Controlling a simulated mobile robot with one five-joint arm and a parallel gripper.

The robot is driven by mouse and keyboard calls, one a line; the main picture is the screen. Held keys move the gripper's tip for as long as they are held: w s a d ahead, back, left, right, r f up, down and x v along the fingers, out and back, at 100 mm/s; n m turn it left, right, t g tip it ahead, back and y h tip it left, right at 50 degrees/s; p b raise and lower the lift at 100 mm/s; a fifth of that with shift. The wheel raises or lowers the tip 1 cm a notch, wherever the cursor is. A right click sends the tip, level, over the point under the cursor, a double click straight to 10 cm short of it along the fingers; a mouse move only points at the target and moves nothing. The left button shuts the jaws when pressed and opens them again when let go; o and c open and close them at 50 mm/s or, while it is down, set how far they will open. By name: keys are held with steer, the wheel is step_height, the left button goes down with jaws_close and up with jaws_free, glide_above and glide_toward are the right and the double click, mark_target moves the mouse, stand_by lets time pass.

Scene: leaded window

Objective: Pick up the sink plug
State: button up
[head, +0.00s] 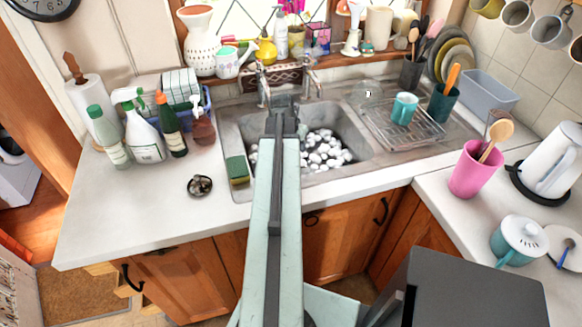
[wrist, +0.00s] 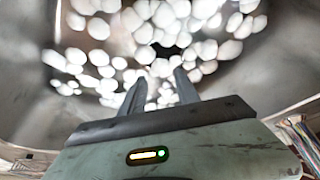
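A small round metal-and-black piece (head: 199,185), which looks like the sink plug, lies on the white counter to the left of the sink. My gripper (head: 284,104) is over the sink basin, near the taps, well to the right of and beyond that piece. In the wrist view my gripper (wrist: 160,90) has its two fingers apart with nothing between them. The wrist view looks into the metal basin with many white lumps. The plug is not visible in the wrist view.
A green-and-yellow sponge (head: 238,169) sits on the sink's left edge. Several bottles, including a white spray bottle (head: 144,140), stand behind the plug. A drying rack (head: 408,140) with a teal mug (head: 404,108) is right of the basin. The counter around the plug's front is clear.

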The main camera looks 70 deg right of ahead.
steer(key=shift+w+f+b, duration=0.15)
steer(key=shift+f+b, duration=0.55)
steer(key=shift+f, duration=0.5)
steer(key=b+x, duration=0.2)
steer(key=shift+w+d+f+b, duration=0.1)
steer(key=shift+w+f+b, duration=0.05)
steer(key=shift+f+b, duration=0.2)
steer(key=b+x, duration=0.4)
steer(key=x, duration=0.1)
steer(key=shift+w+d+b, duration=0.25)
steer(key=shift+d+b, duration=0.05)
steer(key=shift+d, duration=0.05)
steer(key=shift+r, duration=0.15)
jaws_close()
